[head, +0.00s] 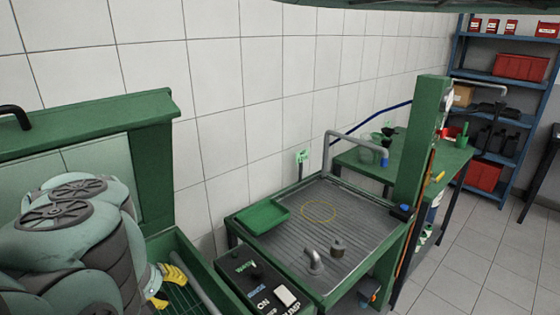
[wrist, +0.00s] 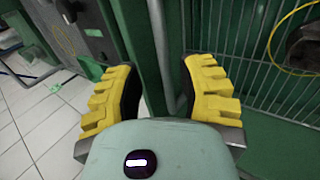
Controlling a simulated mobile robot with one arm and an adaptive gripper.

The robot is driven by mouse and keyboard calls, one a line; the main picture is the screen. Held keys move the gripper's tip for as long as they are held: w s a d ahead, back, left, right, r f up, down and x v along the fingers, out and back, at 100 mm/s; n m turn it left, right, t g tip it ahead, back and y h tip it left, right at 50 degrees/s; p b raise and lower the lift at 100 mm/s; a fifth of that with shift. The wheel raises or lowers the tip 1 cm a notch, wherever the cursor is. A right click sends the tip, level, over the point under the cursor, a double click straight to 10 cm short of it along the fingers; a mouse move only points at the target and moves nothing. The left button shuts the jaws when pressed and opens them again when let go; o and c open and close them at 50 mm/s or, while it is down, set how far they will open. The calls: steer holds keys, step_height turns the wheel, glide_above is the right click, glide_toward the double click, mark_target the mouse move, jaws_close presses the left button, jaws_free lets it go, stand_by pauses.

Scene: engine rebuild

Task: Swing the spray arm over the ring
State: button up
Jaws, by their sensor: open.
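A thin yellow ring (head: 318,211) lies flat on the grey ribbed tray of the wash bench. A grey bent pipe (head: 352,138), which looks like the spray arm, rises behind the tray; its downturned end is right of the ring, not over it. A short grey elbow spout (head: 313,261) stands at the tray's front. My gripper (head: 168,286) is low at left in the head view, over a green grid and apart from the bench. In the wrist view my gripper (wrist: 160,88) is open, its yellow fingers wide apart with nothing held.
A control box (head: 262,286) with switches stands at the bench's front left. A green tray (head: 262,216) and a small grey cylinder (head: 338,246) rest on the ribbed tray. A green post (head: 420,150) rises at right. The wrist view shows a yellow loop (wrist: 290,66) by a wire grid.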

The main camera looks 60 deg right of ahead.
steer(key=w+a+t+y+b, duration=0.2)
steer(key=w+a+t+y, duration=0.75)
steer(key=w+a, duration=1.5)
step_height(320, 180, up, 6)
steer(key=w+a+m+t+h, duration=0.2)
steer(key=a+t, duration=0.1)
steer(key=t, duration=0.5)
steer(key=s+d+r+m+t+h+b, duration=0.1)
steer(key=s+d+r+t+h, duration=0.2)
steer(key=s+r+t, duration=0.4)
steer(key=shift+s+d+r+h+b, duration=0.35)
steer(key=shift+r+h, duration=0.2)
steer(key=shift+r, duration=0.55)
steer(key=shift+w, duration=0.1)
